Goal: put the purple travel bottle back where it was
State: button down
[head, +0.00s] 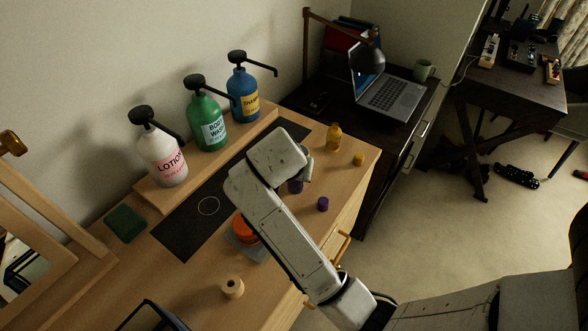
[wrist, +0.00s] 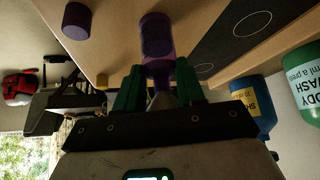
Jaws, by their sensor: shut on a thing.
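The purple travel bottle (wrist: 157,45) is between the green fingertips of my gripper (wrist: 158,78) in the wrist view, and the gripper is shut on it. In the head view my arm hides most of the bottle (head: 295,187), so only a small purple part shows beside my gripper (head: 300,172). A loose purple cap (head: 323,204) stands on the wooden top to its right; it also shows in the wrist view (wrist: 76,20). A black mat (head: 180,232) with white circle outlines lies left of my gripper. I cannot tell whether the bottle touches the wooden top.
A yellow bottle (head: 333,139) and a yellow cap (head: 359,160) stand near the far right edge. Lotion (head: 163,158), body wash (head: 207,122) and shampoo (head: 243,95) pumps stand on a raised ledge. An orange-lidded jar (head: 244,231) and wooden spool (head: 232,288) are nearer.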

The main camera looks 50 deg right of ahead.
jog(key=c, duration=0.7)
grip_release()
jog(key=shift+f, duration=0.1)
jog(key=shift+p+v, duration=1.75)
jog(key=shift+v, duration=4.4)
jog(key=shift+d, duration=0.1)
